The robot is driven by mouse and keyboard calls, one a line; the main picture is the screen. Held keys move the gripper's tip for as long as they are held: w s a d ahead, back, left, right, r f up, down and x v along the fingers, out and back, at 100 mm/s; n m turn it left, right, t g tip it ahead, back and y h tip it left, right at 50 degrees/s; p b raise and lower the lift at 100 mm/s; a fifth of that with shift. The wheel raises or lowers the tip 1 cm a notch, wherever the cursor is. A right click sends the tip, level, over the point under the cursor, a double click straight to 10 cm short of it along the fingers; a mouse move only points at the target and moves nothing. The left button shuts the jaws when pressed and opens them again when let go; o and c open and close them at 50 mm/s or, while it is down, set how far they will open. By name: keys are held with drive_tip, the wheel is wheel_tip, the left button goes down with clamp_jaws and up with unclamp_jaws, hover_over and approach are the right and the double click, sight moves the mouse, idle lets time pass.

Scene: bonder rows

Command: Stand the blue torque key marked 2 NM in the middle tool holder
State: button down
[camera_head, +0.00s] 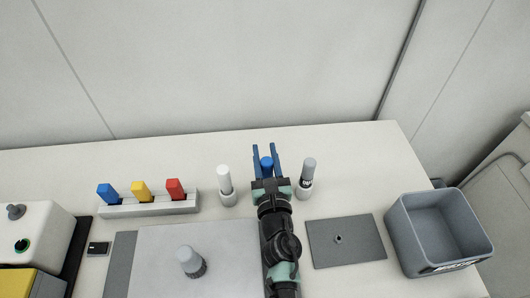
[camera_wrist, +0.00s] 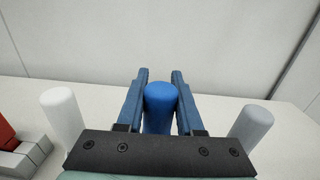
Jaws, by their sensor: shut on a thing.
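The blue torque key (camera_head: 267,163) is upright between the two blue fingers of my gripper (camera_head: 267,160). My gripper is shut on it; the key's rounded blue top (camera_wrist: 160,95) shows between the fingers in the wrist view. Its lower part and its marking are hidden by my gripper. My gripper is between the left tool holder (camera_head: 228,199), with a white key (camera_head: 224,178) in it, and the right tool holder (camera_head: 304,194), with a grey key (camera_head: 308,172) in it. The middle tool holder is not visible, so I cannot tell whether the blue key is in it.
A rack (camera_head: 150,207) with blue, yellow and red blocks stands at left. A grey-white key-like piece (camera_head: 190,260) stands on a light mat (camera_head: 220,240) in front. A dark plate (camera_head: 345,250) and an empty grey bin (camera_head: 436,262) are at right. The wall is behind.

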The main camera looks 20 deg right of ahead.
drive_tip(key=shift+f+b, duration=0.55)
drive_tip(key=shift+f, duration=0.05)
drive_tip(key=shift+c, duration=2.3)
unclamp_jaws()
drive_tip(key=b+v, duration=0.1)
drive_tip(key=v, duration=1.2)
drive_tip(key=shift+f, duration=0.15)
